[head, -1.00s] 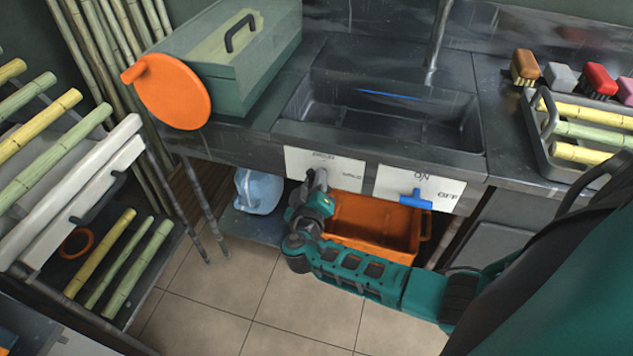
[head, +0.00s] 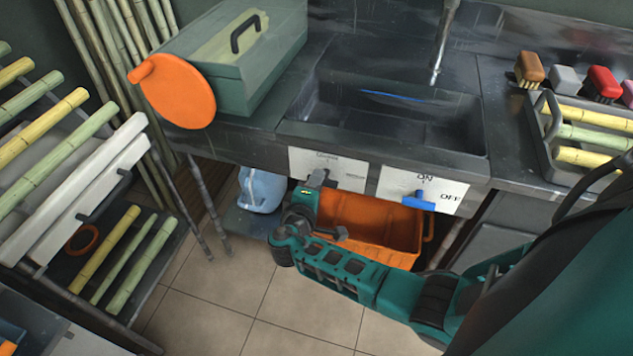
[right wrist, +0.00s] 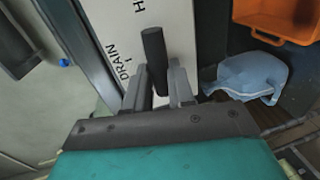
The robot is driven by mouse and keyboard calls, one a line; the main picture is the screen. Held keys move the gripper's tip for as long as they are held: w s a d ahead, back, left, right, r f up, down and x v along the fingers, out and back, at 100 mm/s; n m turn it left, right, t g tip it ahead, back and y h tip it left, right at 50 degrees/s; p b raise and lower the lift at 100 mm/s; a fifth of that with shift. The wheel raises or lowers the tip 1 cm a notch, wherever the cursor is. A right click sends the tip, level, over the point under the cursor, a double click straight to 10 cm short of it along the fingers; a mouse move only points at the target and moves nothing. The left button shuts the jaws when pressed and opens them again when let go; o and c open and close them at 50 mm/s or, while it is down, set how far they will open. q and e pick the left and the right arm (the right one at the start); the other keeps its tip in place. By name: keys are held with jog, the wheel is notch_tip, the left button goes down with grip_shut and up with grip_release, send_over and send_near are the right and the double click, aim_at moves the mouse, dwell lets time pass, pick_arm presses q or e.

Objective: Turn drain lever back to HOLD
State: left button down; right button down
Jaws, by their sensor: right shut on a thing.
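The drain lever (right wrist: 154,58) is a dark grey bar on a white label plate (head: 347,172) on the sink counter's front. In the right wrist view the lever lies between my right gripper's fingers (right wrist: 158,90). My left gripper is in neither view.
A blue lever (head: 419,201) sits on the ON/OFF plate (head: 447,190) to the right. An orange crate (head: 372,232) and a pale blue jug (head: 262,190) stand below the counter. The sink (head: 390,125) is above. The tiled floor in front is clear.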

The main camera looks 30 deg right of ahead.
dwell(0.5)
jog(key=c, duration=1)
grip_release()
jog(key=shift+o, duration=0.2)
jog(key=v, duration=0.7)
jog(key=shift+a+p, duration=0.25)
jog(key=shift+p, duration=0.1)
jog(key=shift+s, duration=0.2)
